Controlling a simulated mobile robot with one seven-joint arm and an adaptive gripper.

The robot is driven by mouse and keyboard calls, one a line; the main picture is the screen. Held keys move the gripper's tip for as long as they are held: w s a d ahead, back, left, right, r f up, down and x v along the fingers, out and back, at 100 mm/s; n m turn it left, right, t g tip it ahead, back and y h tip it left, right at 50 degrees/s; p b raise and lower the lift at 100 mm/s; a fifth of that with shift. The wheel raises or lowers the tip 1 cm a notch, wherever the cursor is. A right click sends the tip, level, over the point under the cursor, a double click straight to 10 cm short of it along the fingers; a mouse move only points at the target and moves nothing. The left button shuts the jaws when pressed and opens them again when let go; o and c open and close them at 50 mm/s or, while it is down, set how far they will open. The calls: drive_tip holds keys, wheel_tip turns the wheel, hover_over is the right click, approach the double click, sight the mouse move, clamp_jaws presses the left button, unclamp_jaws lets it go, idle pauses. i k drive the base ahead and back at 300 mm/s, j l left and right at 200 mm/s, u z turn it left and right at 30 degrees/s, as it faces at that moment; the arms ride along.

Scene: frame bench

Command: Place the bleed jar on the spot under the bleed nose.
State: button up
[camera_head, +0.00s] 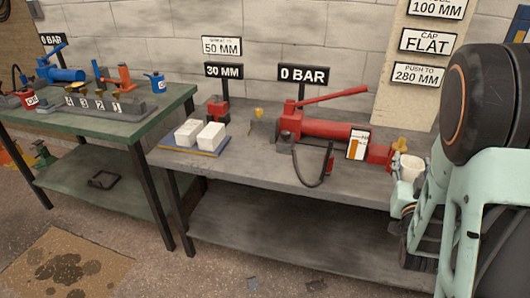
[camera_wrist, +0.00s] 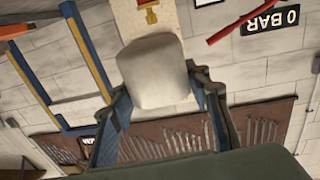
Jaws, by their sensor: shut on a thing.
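The bleed jar (camera_head: 411,167) is a small cream cup in the head view, at the right end of the grey bench. My gripper (camera_head: 407,180) is shut around it; the wrist view shows the pale jar (camera_wrist: 155,75) between the two fingers. The jar appears roughly upright in the head view. A brass fitting (camera_head: 398,146), perhaps the bleed nose, sits at the right end of the red pump (camera_head: 325,129), close beside and behind the jar in the picture. The spot under it is not visible; my gripper and arm cover that part of the bench.
The grey bench (camera_head: 245,170) bears a blue tray (camera_head: 180,150) with white blocks, a small red jack (camera_head: 217,109) and a hanging black hose (camera_head: 312,182). A white card (camera_head: 358,144) stands against the pump. A green bench (camera_head: 150,117) with tools stands left. The bench's front middle is clear.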

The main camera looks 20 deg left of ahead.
sight(248, 153)
drive_tip(key=j+z, duration=0.2)
drive_tip(key=z, duration=0.2)
drive_tip(key=j+z, duration=0.2)
drive_tip(key=z, duration=0.2)
drive_tip(key=k+j+z, duration=0.4)
drive_tip(key=j, duration=0.15)
drive_tip(key=k+j+z, duration=0.1)
drive_tip(key=j, duration=0.3)
drive_tip(key=k+j+z, duration=0.1)
drive_tip(key=k+j, duration=0.4)
drive_tip(key=j, duration=0.25)
drive_tip(key=z, duration=0.05)
